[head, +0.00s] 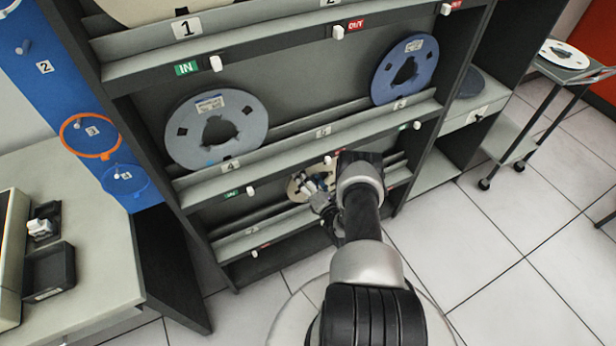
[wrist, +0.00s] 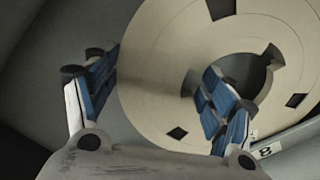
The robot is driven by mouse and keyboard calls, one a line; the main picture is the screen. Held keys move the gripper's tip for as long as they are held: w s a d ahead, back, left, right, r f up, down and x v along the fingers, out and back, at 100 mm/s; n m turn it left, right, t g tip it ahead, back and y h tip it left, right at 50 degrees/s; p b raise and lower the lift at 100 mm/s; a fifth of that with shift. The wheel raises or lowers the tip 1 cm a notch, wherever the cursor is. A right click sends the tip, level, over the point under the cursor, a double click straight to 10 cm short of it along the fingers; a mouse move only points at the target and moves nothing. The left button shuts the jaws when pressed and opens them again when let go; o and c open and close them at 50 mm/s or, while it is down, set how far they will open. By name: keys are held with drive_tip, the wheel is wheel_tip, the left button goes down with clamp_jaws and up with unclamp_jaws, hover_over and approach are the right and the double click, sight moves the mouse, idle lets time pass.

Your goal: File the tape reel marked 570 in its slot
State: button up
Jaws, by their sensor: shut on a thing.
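A cream tape reel (head: 297,187) is at the lowest visible shelf row of the rack, partly hidden behind my gripper (head: 318,189). In the wrist view the reel (wrist: 160,40) fills the middle and right, its flat face toward the camera. My gripper (wrist: 160,97) is shut on it, with one blue-padded finger outside the rim and the other at the hub opening. A tag reading 8 (wrist: 265,152) is on the shelf lip (wrist: 295,140) beside the reel. I cannot read a 570 mark, nor tell whether the reel rests on the shelf.
On the row above, a grey reel (head: 185,127) stands over tag 4 and a blue reel (head: 388,85) over tag 6; slot 5 (head: 322,132) is empty. A desk (head: 80,300) is at left. A cart with a white reel (head: 566,52) is at right.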

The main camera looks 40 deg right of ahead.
drive_tip(key=shift+f, duration=1.05)
drive_tip(key=o, duration=1.9)
drive_tip(key=shift+f, duration=0.2)
drive_tip(key=shift+c, duration=0.4)
drive_tip(key=shift+r, duration=0.1)
drive_tip(key=shift+c, duration=1.4)
drive_tip(key=shift+s, duration=0.1)
drive_tip(key=p+v, duration=0.2)
drive_tip(key=v, duration=1)
